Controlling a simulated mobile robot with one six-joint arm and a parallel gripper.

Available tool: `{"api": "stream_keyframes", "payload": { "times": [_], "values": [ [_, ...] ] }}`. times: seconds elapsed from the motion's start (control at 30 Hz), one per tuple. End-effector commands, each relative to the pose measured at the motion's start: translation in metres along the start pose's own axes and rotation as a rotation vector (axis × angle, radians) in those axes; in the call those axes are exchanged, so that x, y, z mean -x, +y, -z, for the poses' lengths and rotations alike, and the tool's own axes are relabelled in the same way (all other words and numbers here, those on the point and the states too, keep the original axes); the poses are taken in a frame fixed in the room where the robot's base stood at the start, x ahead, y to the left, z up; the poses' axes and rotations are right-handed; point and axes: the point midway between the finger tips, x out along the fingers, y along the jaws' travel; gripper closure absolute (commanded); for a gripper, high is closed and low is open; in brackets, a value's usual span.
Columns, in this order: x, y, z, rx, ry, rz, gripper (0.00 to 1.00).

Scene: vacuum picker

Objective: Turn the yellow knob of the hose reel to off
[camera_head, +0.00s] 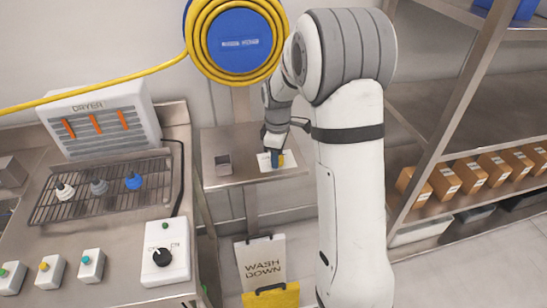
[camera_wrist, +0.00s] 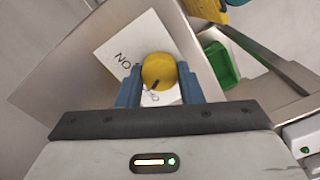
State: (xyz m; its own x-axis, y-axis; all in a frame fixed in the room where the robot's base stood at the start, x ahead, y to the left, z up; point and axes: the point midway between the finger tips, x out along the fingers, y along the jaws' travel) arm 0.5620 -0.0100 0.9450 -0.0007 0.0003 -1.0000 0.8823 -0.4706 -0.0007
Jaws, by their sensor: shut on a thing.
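The yellow knob (camera_wrist: 158,68) sits on a white plate (camera_wrist: 112,51) in the wrist view, between the blue fingers of my gripper (camera_wrist: 158,80). The fingers are shut on it from both sides. A dark pointer mark shows on the knob's near edge. The word ON is printed upside down on the plate, left of the knob; the near part of the plate is partly hidden. In the head view my gripper (camera_head: 276,155) reaches down to the white plate (camera_head: 264,160) on a small metal table. The hose reel (camera_head: 238,40), blue with yellow hose, hangs on the wall above.
A metal bench at left holds a dryer (camera_head: 100,118), a wire rack (camera_head: 105,190) and several switch boxes. A shelf with cardboard boxes (camera_head: 443,183) stands at right. A WASH DOWN sign (camera_head: 262,262) leans below the small table. A green bin (camera_wrist: 222,65) shows in the wrist view.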

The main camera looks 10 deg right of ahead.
Motion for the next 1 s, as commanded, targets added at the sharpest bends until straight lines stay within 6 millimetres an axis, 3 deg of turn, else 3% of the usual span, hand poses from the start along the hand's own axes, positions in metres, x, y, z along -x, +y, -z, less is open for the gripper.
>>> {"api": "stream_keyframes", "payload": {
  "times": [0.4,1.0],
  "values": [
    [0.0009,0.0006,0.0003,0.208,0.002,-0.003,0.89],
    [0.0015,0.0008,0.0,0.243,0.001,-0.003,0.89]
  ]
}}
